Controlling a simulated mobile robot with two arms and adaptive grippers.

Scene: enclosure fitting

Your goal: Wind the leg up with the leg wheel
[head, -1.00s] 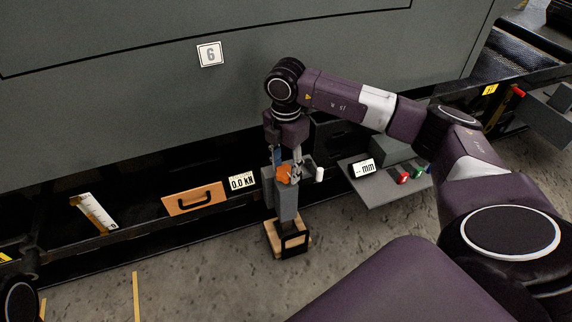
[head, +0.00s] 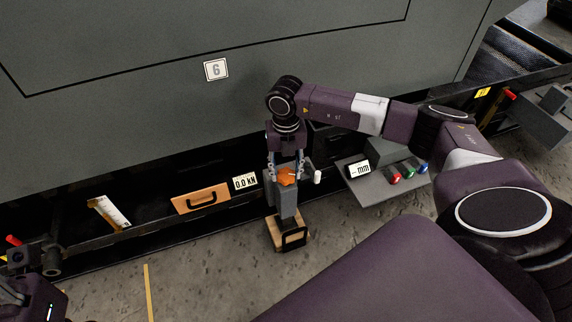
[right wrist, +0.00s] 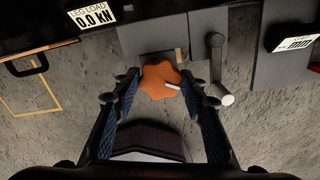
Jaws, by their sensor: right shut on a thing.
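The orange leg wheel (head: 287,176), a lobed knob, sits on the grey leg (head: 287,203) in the head view. It also shows in the right wrist view (right wrist: 158,78), with a short white mark on it. My right gripper (head: 286,172) points down over the wheel and is shut on it, a blue-padded finger on each side. The leg's foot stands on a wooden block (head: 275,234) with a black-framed front. A white-ended crank handle (right wrist: 226,98) is right of the wheel.
A load display (head: 245,182) reads 0.0 kN. Right of the leg, a grey shelf (head: 375,192) bears a mm display (head: 359,169) and red, green and blue knobs. An orange panel with a black handle (head: 201,199) and a white scale (head: 109,212) are left. Concrete floor is clear in front.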

